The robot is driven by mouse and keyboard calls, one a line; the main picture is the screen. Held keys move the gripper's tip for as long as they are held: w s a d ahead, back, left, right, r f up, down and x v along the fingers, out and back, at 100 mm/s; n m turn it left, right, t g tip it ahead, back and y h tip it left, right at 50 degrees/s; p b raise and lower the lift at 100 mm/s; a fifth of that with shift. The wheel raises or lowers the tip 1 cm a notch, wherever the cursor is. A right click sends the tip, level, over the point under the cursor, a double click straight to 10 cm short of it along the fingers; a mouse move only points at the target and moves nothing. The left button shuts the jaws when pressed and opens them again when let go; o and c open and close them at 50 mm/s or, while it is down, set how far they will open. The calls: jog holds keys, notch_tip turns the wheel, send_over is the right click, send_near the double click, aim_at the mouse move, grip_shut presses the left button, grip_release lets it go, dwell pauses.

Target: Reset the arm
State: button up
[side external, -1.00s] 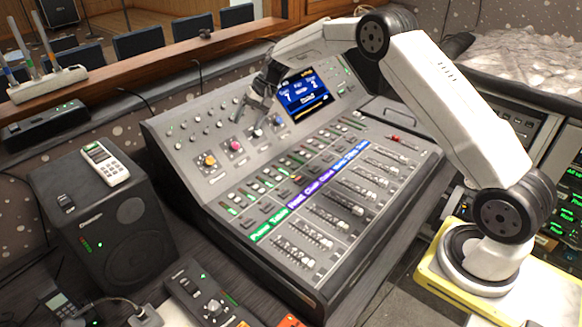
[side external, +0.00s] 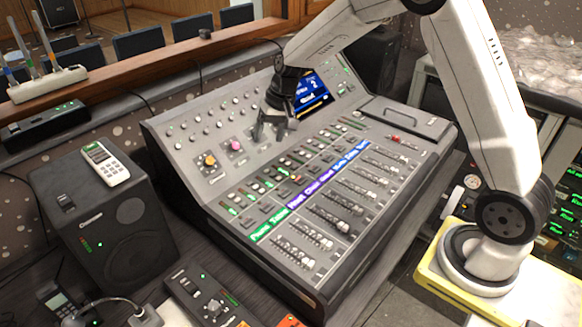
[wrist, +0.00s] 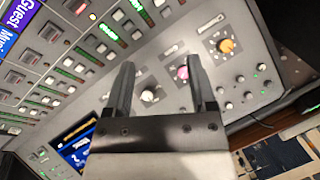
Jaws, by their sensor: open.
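My gripper (side external: 272,128) is open and empty, above the upper panel of the lighting console (side external: 262,283) in the side view. In the wrist view its two dark fingers (wrist: 158,85) stand apart. A white knob (wrist: 148,95) shows between them and a pink knob (wrist: 183,72) lies beside the right finger. An orange knob (wrist: 227,46) is farther right. In the side view the orange knob (side external: 210,161) and pink knob (side external: 236,146) are left of my gripper; the white knob is hidden behind it. The faders (side external: 345,203) run along the lower panel. Contact with the console cannot be told.
The console's screen (side external: 312,90) is just right of my gripper and partly covered by it. A black speaker (side external: 120,235) with a white remote (side external: 106,162) on top stands at the left. A small controller (side external: 205,298) lies in front. A wooden ledge (side external: 150,60) runs behind.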

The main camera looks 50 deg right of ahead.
jog(key=s+a+n+h, duration=0.1)
jog(key=s+n, duration=0.1)
jog(key=s, duration=0.9)
jog(key=s+a+f+n+h, duration=0.1)
jog(key=s+n, duration=0.1)
jog(key=s, duration=0.9)
jog(key=shift+s+a+n+t+h, duration=0.2)
jog(key=shift+a+n+t+h, duration=0.1)
jog(key=shift+a+n+h, duration=0.1)
jog(key=shift+c, duration=0.2)
